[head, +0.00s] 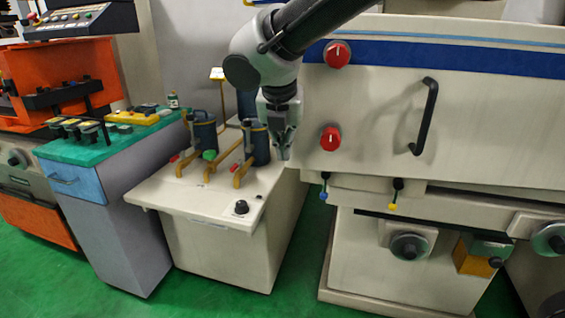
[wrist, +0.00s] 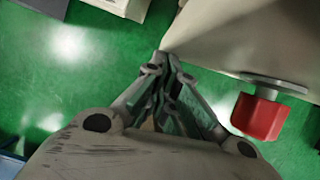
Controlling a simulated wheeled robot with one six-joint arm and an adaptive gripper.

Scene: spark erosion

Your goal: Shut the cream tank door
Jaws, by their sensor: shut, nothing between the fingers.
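The cream tank door (head: 385,110) fills the upper right of the head view, with a blue stripe along its top and a black bar handle (head: 426,116). Two red knobs, an upper one (head: 337,54) and a lower one (head: 331,138), sit near its left edge. My gripper (head: 283,153) points down just left of that edge, shut and empty. In the wrist view, my gripper (wrist: 165,62) is beside a cream panel (wrist: 240,35), with a red knob (wrist: 260,115) to its right. I cannot tell whether the fingers touch the panel.
A cream cabinet (head: 210,195) with dark cylinders and brass-coloured brackets stands below and left of my gripper. A teal-topped bench (head: 85,150) is farther left. Handwheels (head: 409,246) stick out below the door. Green floor (head: 200,300) is free in front.

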